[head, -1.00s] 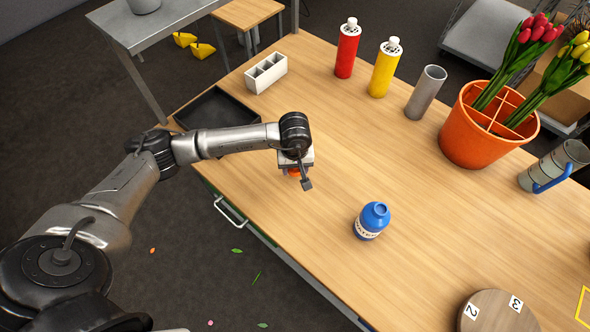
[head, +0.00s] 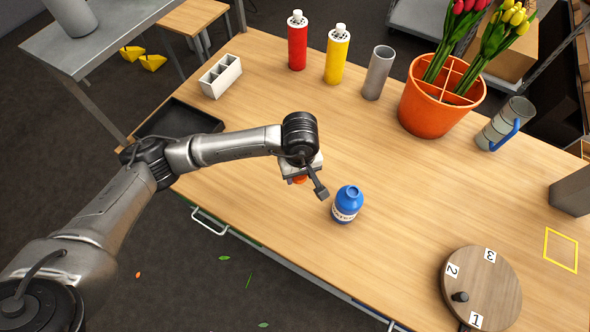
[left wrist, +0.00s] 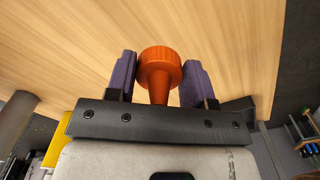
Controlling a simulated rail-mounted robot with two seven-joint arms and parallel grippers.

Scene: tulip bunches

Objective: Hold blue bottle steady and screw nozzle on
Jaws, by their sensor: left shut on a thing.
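The blue bottle (head: 347,203) stands upright on the wooden table, with a pale label band and no nozzle on its top. My left gripper (head: 300,178) is to the left of the bottle, apart from it, above the table. It is shut on the orange nozzle (left wrist: 160,72), which sits between the purple finger pads in the left wrist view. In the head view only a bit of orange shows under the gripper. My right gripper is not in view.
A red bottle (head: 297,42), a yellow bottle (head: 336,58), a grey cylinder (head: 378,74) and an orange tulip pot (head: 430,106) stand at the back. A round numbered wooden board (head: 490,285) is at front right. The table around the blue bottle is clear.

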